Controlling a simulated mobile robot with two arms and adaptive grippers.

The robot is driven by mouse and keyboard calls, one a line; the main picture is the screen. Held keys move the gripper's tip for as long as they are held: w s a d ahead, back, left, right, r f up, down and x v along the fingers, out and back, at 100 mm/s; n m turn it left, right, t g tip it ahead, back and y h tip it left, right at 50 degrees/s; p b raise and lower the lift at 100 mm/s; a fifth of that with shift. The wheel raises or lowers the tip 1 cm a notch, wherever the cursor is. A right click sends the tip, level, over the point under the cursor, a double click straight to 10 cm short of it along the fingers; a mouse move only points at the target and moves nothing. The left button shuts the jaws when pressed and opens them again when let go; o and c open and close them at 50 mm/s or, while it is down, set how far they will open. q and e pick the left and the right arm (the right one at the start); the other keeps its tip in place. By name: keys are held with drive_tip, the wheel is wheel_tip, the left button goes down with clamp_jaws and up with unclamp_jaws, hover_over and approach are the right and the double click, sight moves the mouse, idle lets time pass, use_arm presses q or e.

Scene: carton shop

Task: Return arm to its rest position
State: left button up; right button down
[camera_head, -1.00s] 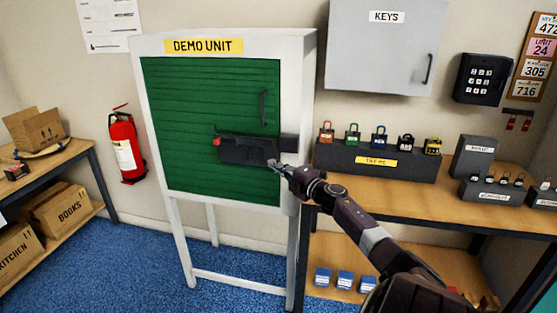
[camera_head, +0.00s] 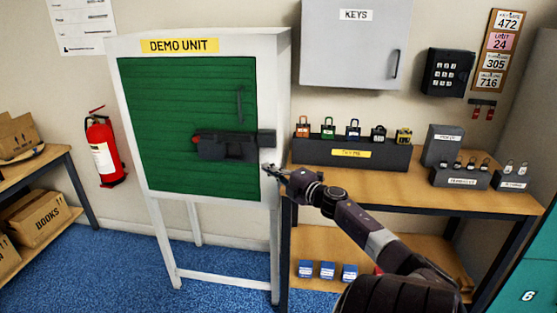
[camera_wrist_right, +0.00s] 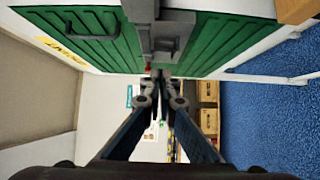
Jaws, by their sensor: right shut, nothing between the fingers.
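My right arm reaches in from the lower right in the head view. Its gripper (camera_head: 271,172) is at the right edge of the demo unit's green door (camera_head: 160,130), just below the dark latch (camera_head: 228,147) with a red tip at its left end. In the right wrist view the gripper's fingers (camera_wrist_right: 160,75) are together with nothing between them, and the latch (camera_wrist_right: 165,30) shows just beyond them. I cannot tell from these views whether the fingers touch the latch. The door looks closed. My left gripper is not in view.
A workbench (camera_head: 440,190) with a row of padlocks on a dark stand (camera_head: 350,153) is right of the unit. A grey key cabinet (camera_head: 350,50) hangs above it. A fire extinguisher (camera_head: 104,150) hangs on the left wall. Blue floor (camera_head: 110,270) lies clear in front.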

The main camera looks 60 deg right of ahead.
drive_tip(key=s, duration=0.3)
drive_tip(key=shift+s+d, duration=0.1)
drive_tip(key=shift+d, duration=0.2)
